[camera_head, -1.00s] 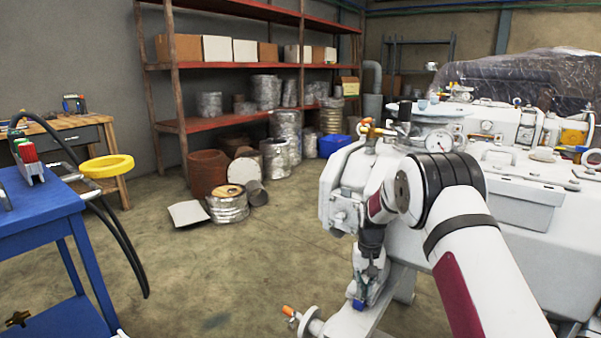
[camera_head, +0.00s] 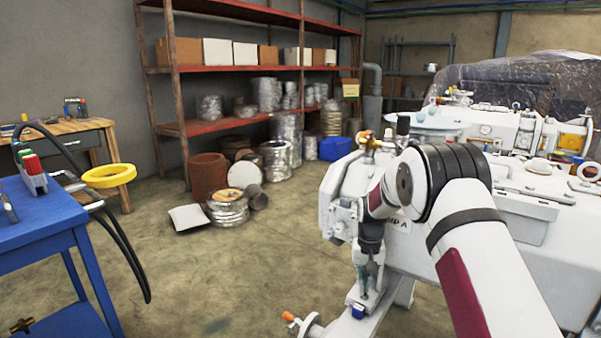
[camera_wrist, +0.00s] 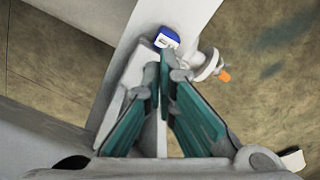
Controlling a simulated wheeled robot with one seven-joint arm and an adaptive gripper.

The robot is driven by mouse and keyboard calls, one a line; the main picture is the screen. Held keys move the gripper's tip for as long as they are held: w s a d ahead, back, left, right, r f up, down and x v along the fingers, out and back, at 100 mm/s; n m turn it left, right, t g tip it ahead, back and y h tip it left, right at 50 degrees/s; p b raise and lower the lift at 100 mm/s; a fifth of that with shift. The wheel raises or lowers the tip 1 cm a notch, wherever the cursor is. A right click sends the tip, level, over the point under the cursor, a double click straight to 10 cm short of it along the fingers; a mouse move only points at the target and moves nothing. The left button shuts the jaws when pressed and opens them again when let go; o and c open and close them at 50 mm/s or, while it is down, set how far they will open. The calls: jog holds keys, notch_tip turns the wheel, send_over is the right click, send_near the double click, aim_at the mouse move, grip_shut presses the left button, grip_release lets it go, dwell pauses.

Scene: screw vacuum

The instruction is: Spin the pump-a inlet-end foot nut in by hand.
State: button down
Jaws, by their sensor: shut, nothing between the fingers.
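Pump A (camera_head: 335,205) is the large white machine at the right, with part of its lettering showing beside my arm. Its foot rests on a pale base rail (camera_head: 385,318) near the floor. My gripper (camera_head: 366,290) points down beside the pump's near end, just above a small blue block (camera_head: 357,311) on the rail. In the wrist view my teal fingers (camera_wrist: 165,75) are shut together and empty, with their tips beside the blue and white block (camera_wrist: 166,40). I cannot make out the foot nut; it is too small or hidden by the fingers.
A flange with an orange-tipped fitting (camera_head: 300,322) sticks out left of the rail; it also shows in the wrist view (camera_wrist: 212,68). The floor between is clear.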

jog(key=shift+r, duration=0.4)
jog(key=shift+d, duration=0.15)
jog(key=shift+w+d+b, duration=0.2)
jog(key=shift+d+b, duration=0.25)
jog(key=shift+b, duration=0.6)
jog(key=shift+d+r+b, duration=0.25)
jog(key=shift+d+b, duration=0.15)
jog(key=shift+b, duration=0.25)
jog(key=b, duration=0.3)
send_over(362, 305)
jog(key=d, duration=0.2)
notch_tip(362, 305, down, 5)
jog(key=shift+w+a+r, duration=0.1)
jog(key=shift+r, duration=0.05)
jog(key=shift+f+b, duration=0.35)
jog(key=shift+f, duration=0.65)
jog(key=shift+f, duration=0.1)
jog(key=shift+a+f+p, duration=0.1)
jog(key=shift+a+p, duration=0.75)
jog(key=shift+p, duration=0.55)
